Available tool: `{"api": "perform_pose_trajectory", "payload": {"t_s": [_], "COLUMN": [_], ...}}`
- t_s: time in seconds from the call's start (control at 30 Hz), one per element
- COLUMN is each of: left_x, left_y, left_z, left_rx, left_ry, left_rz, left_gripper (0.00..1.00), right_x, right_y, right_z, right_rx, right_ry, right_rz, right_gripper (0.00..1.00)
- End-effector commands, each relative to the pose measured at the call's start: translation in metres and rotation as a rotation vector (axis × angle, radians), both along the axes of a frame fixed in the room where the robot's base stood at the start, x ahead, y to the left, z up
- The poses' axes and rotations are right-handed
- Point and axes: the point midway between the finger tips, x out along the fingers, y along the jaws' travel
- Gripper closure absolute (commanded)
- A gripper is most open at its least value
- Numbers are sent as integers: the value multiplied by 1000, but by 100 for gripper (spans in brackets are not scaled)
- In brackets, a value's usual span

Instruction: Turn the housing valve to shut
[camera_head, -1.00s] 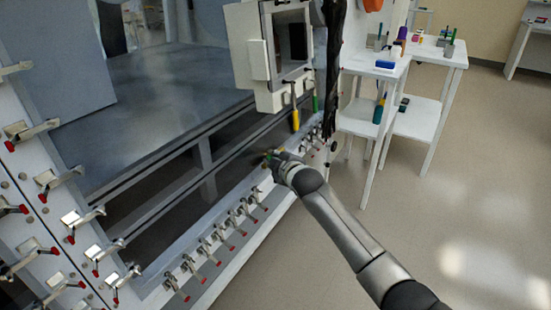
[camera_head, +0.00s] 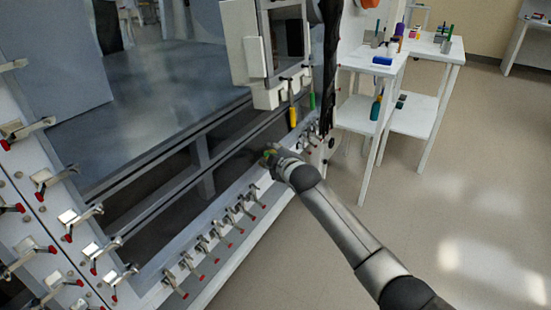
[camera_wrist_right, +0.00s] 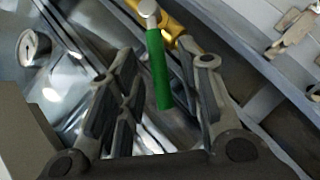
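The housing valve shows in the right wrist view as a brass body (camera_wrist_right: 171,27) with a long green handle (camera_wrist_right: 159,72) on a pale round hub. The handle hangs down between the two fingers of my right gripper (camera_wrist_right: 160,95). The fingers are spread, with a visible gap on each side of the handle. The valve body is mostly hidden there. My left gripper is not in view.
A round gauge (camera_wrist_right: 33,47) is left of the fingers. Toggle clamps with red tips (camera_head: 223,226) line the frame's lower edge. White side tables (camera_head: 385,68) stand right; the floor there is clear.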

Motion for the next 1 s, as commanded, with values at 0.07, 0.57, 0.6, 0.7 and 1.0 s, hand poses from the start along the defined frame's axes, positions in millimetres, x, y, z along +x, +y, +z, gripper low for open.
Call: {"api": "perform_pose_trajectory", "payload": {"t_s": [0.07,0.57,0.6,0.7,1.0], "left_x": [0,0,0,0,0], "left_y": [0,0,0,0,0], "left_z": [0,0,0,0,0], "left_rx": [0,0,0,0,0], "left_ry": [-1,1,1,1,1], "left_rz": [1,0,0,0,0], "left_gripper": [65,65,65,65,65], "right_x": [-2,-55,-60,-74,-104], "right_y": [-1,-15,-17,-21,-29], "right_z": [0,19,21,26,36], "right_rx": [0,-1,0,0,0], "right_ry": [0,0,-2,-1,0], "right_rz": [0,0,1,0,-1], "right_gripper": [65,65,65,65,65]}}
